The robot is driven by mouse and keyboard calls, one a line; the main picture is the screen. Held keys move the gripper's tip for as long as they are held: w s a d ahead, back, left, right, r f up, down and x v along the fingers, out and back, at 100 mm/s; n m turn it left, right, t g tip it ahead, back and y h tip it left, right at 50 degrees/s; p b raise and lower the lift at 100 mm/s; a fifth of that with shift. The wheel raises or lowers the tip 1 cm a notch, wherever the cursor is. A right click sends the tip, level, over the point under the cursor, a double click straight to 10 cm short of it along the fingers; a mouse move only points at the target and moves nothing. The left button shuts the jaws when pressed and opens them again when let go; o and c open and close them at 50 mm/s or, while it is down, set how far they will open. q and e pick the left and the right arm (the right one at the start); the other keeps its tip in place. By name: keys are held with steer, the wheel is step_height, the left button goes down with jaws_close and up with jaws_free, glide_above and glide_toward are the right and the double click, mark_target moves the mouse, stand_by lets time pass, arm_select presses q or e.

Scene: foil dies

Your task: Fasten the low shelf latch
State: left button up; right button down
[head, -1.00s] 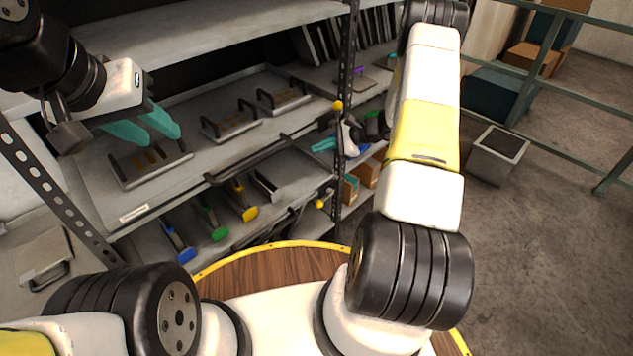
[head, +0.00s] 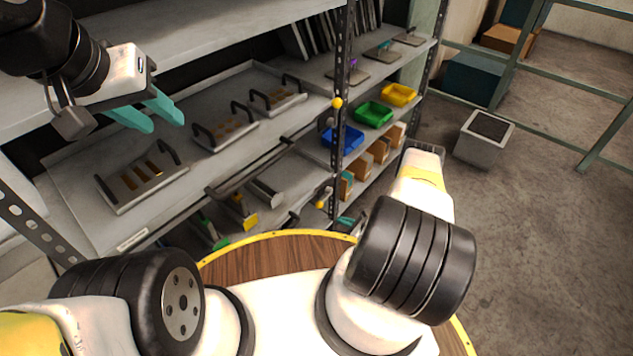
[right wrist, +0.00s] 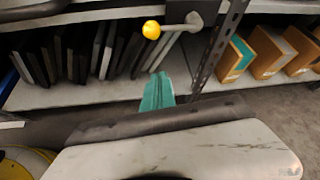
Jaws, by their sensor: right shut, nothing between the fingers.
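The low shelf latch (head: 320,204) is a lever with a yellow ball knob at the lower part of the dark shelf post. In the right wrist view the latch lever (right wrist: 176,27) lies about level, its knob to the left of the post bracket. My right gripper (right wrist: 158,90) is shut and empty, its teal fingertips below the knob with a visible gap. In the head view it is mostly hidden, low near the post. My left gripper (head: 158,114) is open and empty at the upper left, over the pull-out shelf.
A second yellow knob (head: 337,103) sits higher on the post (head: 340,150). The pull-out shelf (head: 75,205) holds dies with black handles. Blue (head: 345,140), green (head: 373,113) and yellow bins (head: 398,95) and cardboard boxes stand right of the post.

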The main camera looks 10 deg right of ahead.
mark_target(325, 199)
stand_by(0.3)
steer(key=x, duration=1)
steer(key=shift+a+r, duration=0.3)
steer(key=shift+r, duration=0.7)
steer(key=shift+a+r, duration=0.25)
steer(key=shift+r, duration=0.75)
